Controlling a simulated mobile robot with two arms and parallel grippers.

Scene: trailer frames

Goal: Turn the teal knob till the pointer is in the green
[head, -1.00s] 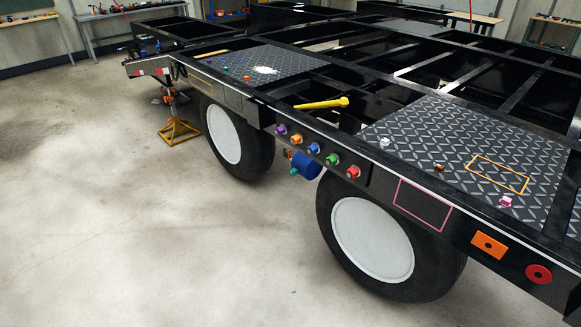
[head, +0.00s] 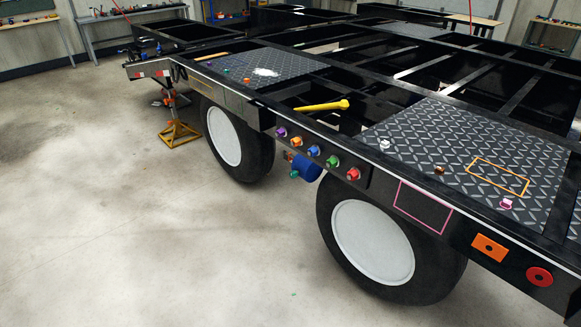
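No gripper of mine shows in the head view. I cannot make out a teal knob, a pointer or a green zone for certain. A row of small coloured fittings sits on the black side rail: purple (head: 281,132), orange (head: 297,142), blue (head: 313,151), green (head: 333,161) and red (head: 353,174). A tiny teal piece (head: 226,71) is on the far tread plate, too small to identify. A blue cylinder (head: 306,167) hangs below the rail, between the two wheels.
The black trailer frame fills the right side, with wheels (head: 373,243) below. A yellow tool (head: 321,105) lies on it. The near tread plate (head: 450,140) carries small fittings and an orange outline. The left floor (head: 100,220) is clear.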

